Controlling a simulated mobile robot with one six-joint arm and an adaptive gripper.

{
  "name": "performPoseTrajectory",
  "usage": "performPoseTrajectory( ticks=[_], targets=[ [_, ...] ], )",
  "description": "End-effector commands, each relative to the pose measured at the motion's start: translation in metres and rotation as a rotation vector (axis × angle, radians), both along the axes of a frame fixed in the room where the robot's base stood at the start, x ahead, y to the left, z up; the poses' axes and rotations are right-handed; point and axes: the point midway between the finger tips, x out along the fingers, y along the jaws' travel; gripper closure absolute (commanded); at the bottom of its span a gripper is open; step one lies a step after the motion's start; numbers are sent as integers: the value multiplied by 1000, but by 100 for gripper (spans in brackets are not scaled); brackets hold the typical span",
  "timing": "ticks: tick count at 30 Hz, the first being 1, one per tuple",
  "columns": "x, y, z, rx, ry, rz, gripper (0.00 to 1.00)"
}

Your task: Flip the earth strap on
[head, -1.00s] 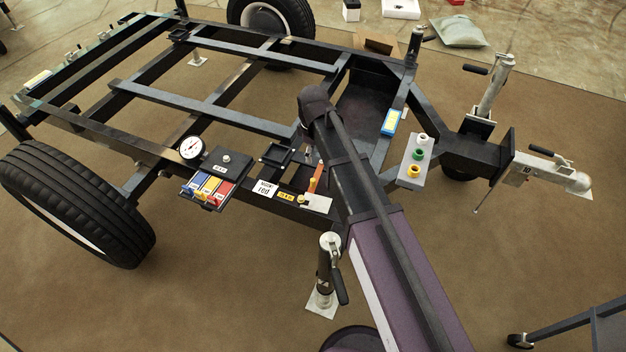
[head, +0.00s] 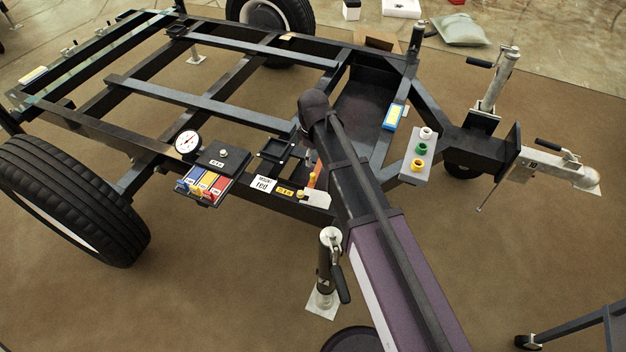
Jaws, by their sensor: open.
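I cannot tell for sure which part is the earth strap; no label for it is readable. An orange lever (head: 312,174) stands upright by a pale metal plate (head: 315,199) on the trailer's near rail, close beside my arm. To its left, a row of blue, yellow and red labelled parts (head: 203,183) sits below a dark box (head: 223,158) with a knob on top. My arm reaches up from the lower right across the drawbar. My gripper does not show; it may be hidden behind my arm.
A round white gauge (head: 187,142) stands left of the dark box. A white card reading "red" (head: 263,184) and a yellow label (head: 285,191) are on the rail. A jack (head: 328,265) stands in front.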

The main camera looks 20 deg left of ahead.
Motion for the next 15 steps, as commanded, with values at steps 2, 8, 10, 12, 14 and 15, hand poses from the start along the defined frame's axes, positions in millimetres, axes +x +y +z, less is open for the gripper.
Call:
performPoseTrajectory(
  ticks=[2,8,10,12,14,15],
  targets=[
    [0,0,-10,0,0,0,40],
    [0,0,-26,0,0,0,40],
    [0,0,-31,0,0,0,40],
    [0,0,-37,0,0,0,40],
    [0,0,-41,0,0,0,40],
    [0,0,-44,0,0,0,40]
  ],
)
